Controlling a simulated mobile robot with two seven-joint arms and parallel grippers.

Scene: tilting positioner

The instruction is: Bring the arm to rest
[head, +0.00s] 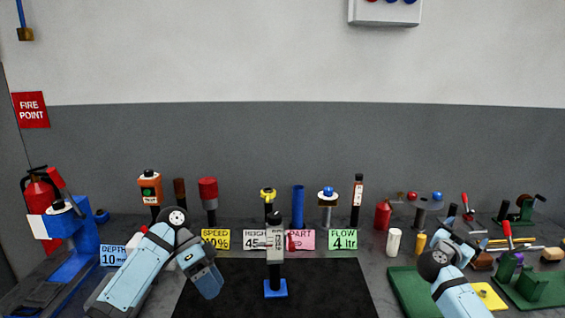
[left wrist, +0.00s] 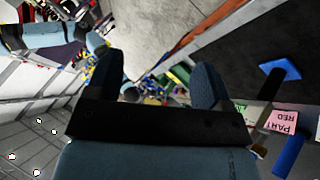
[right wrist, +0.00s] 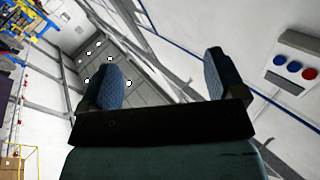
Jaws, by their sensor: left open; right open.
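The positioner (head: 275,258) stands upright on the black mat (head: 330,290), with a dark post and a blue square base; a blue base on a dark post also shows in the left wrist view (left wrist: 279,70). My left arm bends over at the left of the mat, and its gripper (head: 207,283) hangs left of the positioner, apart from it. In the left wrist view its fingers (left wrist: 155,82) are spread and empty. My right arm is folded at the lower right, its gripper end (head: 463,243) above the green board. In the right wrist view its fingers (right wrist: 162,78) are spread and empty, facing wall and ceiling.
Label cards such as the yellow speed card (head: 215,239) and green flow card (head: 343,239) stand behind the mat with several posts. A blue machine (head: 75,255) stands at left. A green board (head: 408,285) with clamps lies at right. The mat right of the positioner is clear.

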